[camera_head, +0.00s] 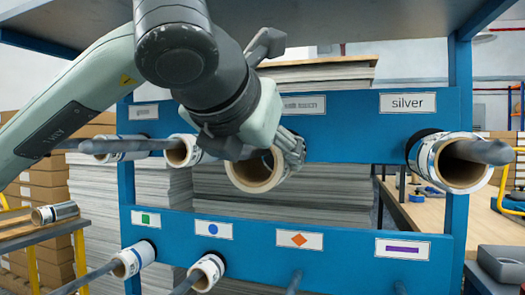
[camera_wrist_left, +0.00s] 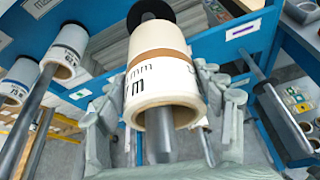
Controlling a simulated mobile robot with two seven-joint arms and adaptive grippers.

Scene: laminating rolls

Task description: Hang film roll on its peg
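The film roll (camera_head: 247,175) at my left gripper is white with a cream core; it also shows in the left wrist view (camera_wrist_left: 165,85) with dark "mm" print. In the wrist view a grey peg (camera_wrist_left: 160,140) comes out of its near end, so it sits around that peg. Behind it is the peg's black flange (camera_wrist_left: 150,12). My left gripper (camera_head: 282,152) has its fingers on either side of the roll, very near or touching; I cannot tell whether they press on it. In the head view the gripper hides part of the roll and its peg. My right gripper is not in view.
A blue rack (camera_head: 345,140) carries labelled pegs. A roll (camera_head: 465,162) hangs under the "silver" label (camera_head: 408,103); others hang at the left and lower left. Lower pegs (camera_head: 295,283) at the middle are bare. A loose roll (camera_head: 55,212) lies on the left table.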

